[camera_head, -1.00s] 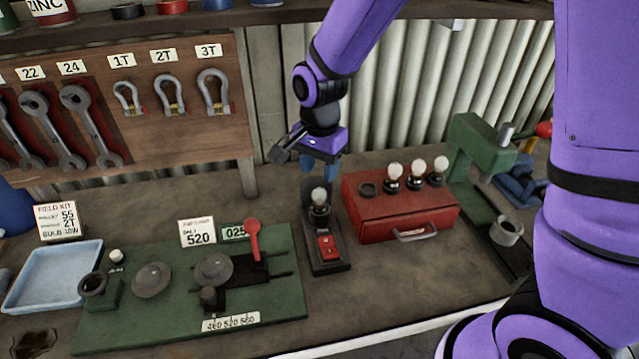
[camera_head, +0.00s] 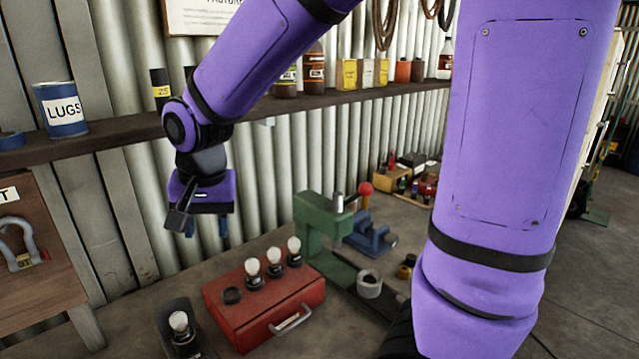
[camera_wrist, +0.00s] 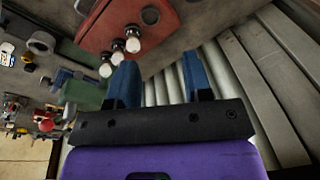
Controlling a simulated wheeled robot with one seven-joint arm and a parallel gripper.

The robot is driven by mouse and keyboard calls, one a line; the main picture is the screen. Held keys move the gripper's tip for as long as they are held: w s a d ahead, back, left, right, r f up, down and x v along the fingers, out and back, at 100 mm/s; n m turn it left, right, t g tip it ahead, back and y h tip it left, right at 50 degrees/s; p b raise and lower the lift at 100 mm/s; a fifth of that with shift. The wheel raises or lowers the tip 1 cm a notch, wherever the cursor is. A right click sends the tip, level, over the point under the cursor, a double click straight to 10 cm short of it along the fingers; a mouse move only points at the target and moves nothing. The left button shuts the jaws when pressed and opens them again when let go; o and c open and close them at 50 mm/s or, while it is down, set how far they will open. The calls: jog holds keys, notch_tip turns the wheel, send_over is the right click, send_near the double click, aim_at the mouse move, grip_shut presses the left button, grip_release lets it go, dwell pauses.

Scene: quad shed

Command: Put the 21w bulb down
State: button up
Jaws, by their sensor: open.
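My gripper (camera_head: 207,230) is open and empty, in the air above the bench behind the red box. Its two blue fingers also show apart in the wrist view (camera_wrist: 160,82), with nothing between them. One bulb (camera_head: 180,321) stands upright in the black holder (camera_head: 174,307) at the lower left of the head view, apart from my gripper. Three more bulbs (camera_head: 274,256) stand in the red box's (camera_head: 262,318) top, beside one empty socket (camera_head: 232,295). No wattage marking is readable, so I cannot tell which bulb is the 21w one.
A green press (camera_head: 322,232) stands right of the red box, with a blue vice (camera_head: 370,238) behind it. A shelf (camera_head: 270,107) with cans and bottles runs along the corrugated wall behind my arm. A wooden board with shackles stands at left.

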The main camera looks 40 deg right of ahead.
jog(key=s+d+r+n+t, duration=0.1)
jog(key=s+d+r+n, duration=0.2)
jog(key=s, duration=0.5)
jog(key=s+d+r+n+t, duration=0.2)
jog(key=s+d+r+n, duration=0.1)
jog(key=s+d+r, duration=0.3)
jog(key=shift+s+d+r, duration=0.3)
jog(key=shift+s+d, duration=0.65)
jog(key=shift+s, duration=0.25)
